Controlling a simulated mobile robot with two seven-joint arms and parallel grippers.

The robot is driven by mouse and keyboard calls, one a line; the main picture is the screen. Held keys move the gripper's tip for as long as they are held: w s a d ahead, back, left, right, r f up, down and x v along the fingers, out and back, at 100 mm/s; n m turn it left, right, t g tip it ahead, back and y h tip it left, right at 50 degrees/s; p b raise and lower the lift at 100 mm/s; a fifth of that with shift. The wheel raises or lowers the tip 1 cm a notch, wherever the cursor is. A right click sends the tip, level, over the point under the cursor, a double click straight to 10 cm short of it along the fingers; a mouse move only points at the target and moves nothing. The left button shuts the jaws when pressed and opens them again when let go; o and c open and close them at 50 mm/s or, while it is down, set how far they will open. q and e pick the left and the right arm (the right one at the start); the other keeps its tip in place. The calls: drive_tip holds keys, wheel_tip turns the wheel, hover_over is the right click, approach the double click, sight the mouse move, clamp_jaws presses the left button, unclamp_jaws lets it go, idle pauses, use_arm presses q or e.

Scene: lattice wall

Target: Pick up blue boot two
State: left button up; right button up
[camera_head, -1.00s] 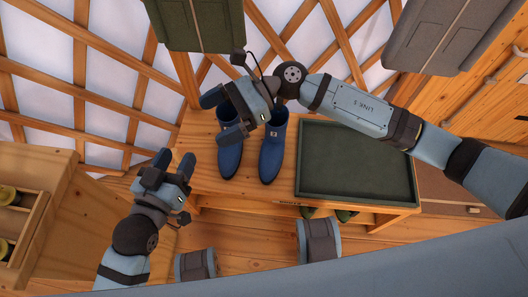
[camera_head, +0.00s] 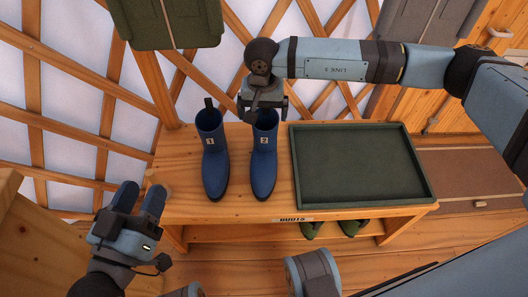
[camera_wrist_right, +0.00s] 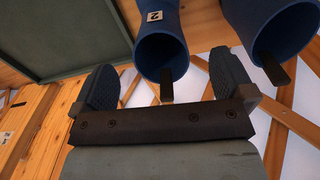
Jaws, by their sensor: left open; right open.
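Blue boot two (camera_head: 263,168), labelled 2, stands upright on the wooden bench. Blue boot one (camera_head: 214,165), labelled 1, stands just to its left. My right gripper (camera_head: 264,108) is open above boot two's top and hides part of its opening. In the right wrist view, boot two's open top (camera_wrist_right: 158,50) lies between and beyond the spread fingers of the right gripper (camera_wrist_right: 164,80). Boot one (camera_wrist_right: 265,25) is to its right there. Each boot has a dark tab at its rim. My left gripper (camera_head: 140,198) is open and empty, left of the bench.
An empty dark green tray (camera_head: 362,205) lies on the bench (camera_head: 180,200) right of boot two. Green footwear (camera_head: 330,228) sits on the shelf below. The lattice wall (camera_head: 90,100) rises behind, with a hanging green item (camera_head: 165,22) at the upper left.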

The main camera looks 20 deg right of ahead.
sight(265, 128)
wheel_tip(265, 128, down, 3)
drive_tip(key=shift+b, duration=0.3)
drive_tip(key=f, duration=0.1)
drive_tip(key=f+b, duration=0.1)
drive_tip(key=f, duration=0.1)
drive_tip(key=f+b, duration=0.1)
drive_tip(key=f, duration=0.1)
drive_tip(key=shift+d, duration=0.25)
use_arm(q)
wheel_tip(265, 128, down, 5)
drive_tip(key=shift+d+r+g, duration=0.1)
drive_tip(key=shift+d+g, duration=0.05)
drive_tip(key=shift+g, duration=0.85)
use_arm(e)
drive_tip(key=c, duration=1.4)
drive_tip(key=shift+r, duration=0.1)
drive_tip(key=shift+c, duration=0.2)
